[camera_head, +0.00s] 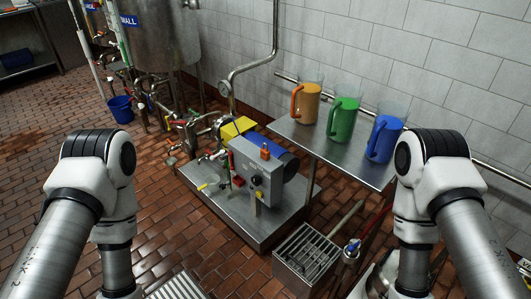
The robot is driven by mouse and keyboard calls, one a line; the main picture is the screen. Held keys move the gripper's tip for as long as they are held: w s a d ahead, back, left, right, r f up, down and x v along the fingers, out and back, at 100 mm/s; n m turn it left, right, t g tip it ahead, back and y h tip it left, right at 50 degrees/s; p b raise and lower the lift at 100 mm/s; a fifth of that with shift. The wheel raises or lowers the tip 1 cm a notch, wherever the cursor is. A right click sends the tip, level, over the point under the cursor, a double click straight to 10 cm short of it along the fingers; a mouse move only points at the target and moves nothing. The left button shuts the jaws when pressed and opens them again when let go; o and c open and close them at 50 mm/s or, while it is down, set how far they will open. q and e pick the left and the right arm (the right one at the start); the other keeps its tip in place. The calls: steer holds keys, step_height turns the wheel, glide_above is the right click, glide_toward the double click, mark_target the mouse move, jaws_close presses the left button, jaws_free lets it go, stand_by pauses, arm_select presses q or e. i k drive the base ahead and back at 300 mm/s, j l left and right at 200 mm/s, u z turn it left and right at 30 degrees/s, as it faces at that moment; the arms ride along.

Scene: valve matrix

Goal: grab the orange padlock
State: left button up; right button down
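A small orange padlock (264,153) hangs on the upper front of a grey metal control box (257,180), near its top edge. The box is part of a pump unit standing on a low steel platform in the middle of the view. My two arms come in from the left and right, bend at white joints with black caps, and run down out of the bottom of the picture. Neither gripper shows, so I cannot see whether they are open or hold anything. Both visible arm parts are well apart from the padlock.
A steel shelf (340,154) to the right holds an orange jug (306,103), a green jug (342,119) and a blue jug (383,139). A floor drain box (306,258) lies in front. Pipes and valves crowd the left of the platform (232,205). A blue bucket (121,109) stands further back.

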mark_target(264, 154)
steer(key=i+j+z, duration=0.25)
steer(key=z, duration=0.2)
steer(key=i+j+z, duration=0.25)
steer(key=z, duration=0.2)
steer(key=i+j+z, duration=0.15)
steer(key=j+z, duration=0.3)
